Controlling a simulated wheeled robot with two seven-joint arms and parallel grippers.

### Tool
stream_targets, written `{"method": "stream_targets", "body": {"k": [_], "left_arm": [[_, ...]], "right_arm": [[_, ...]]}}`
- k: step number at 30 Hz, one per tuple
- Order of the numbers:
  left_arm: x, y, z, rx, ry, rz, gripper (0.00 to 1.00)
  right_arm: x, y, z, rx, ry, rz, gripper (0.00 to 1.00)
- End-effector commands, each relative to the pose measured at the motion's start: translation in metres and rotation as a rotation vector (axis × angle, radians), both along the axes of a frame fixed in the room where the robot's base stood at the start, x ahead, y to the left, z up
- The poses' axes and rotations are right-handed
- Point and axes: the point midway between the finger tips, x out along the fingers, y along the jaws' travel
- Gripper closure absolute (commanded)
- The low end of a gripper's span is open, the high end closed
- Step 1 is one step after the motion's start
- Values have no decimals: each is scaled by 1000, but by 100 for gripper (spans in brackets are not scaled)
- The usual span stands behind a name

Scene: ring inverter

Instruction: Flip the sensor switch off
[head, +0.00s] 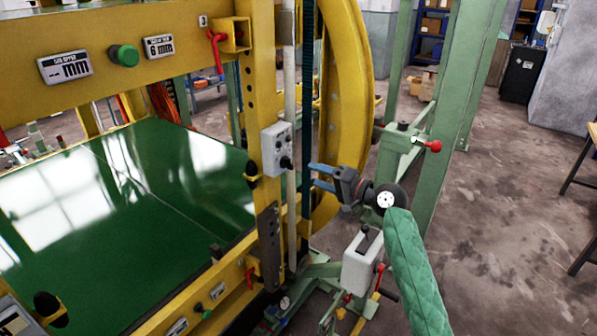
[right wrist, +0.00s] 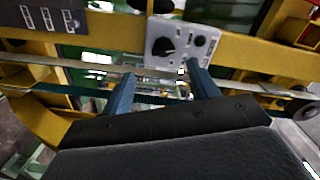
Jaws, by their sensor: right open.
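A light grey switch box (head: 277,150) is fixed to the yellow upright post in the head view. A black knob (head: 286,162) sticks out of its face. My left gripper is not in view.
A pale vertical rod (head: 291,110) runs close beside the box. The yellow curved ring frame (head: 350,90) stands behind my gripper, and a green post (head: 441,120) stands to the right. A grey lever box (head: 362,262) is below. Open floor (head: 500,200) lies right.

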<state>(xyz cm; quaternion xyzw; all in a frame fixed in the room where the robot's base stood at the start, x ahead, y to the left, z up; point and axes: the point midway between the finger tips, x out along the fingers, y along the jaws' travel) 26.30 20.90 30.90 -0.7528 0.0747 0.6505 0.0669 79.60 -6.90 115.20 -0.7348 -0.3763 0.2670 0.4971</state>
Motion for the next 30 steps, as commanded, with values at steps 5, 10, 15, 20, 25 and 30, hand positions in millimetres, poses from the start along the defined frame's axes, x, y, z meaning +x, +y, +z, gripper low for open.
{"method": "stream_targets", "body": {"k": [5, 10, 15, 20, 25, 30], "left_arm": [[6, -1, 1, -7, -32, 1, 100], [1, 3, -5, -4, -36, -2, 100], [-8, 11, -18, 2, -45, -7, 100], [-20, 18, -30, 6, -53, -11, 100], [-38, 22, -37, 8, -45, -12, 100], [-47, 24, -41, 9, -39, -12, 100]], "right_arm": [[3, -1, 4, 53, 40, -18, 40], [9, 7, 6, 58, 47, -17, 40], [20, 22, 7, 57, 46, -17, 40], [31, 38, 6, 55, 46, -16, 40], [42, 52, 6, 55, 45, -16, 40], [47, 60, 4, 55, 45, -17, 40]]}}
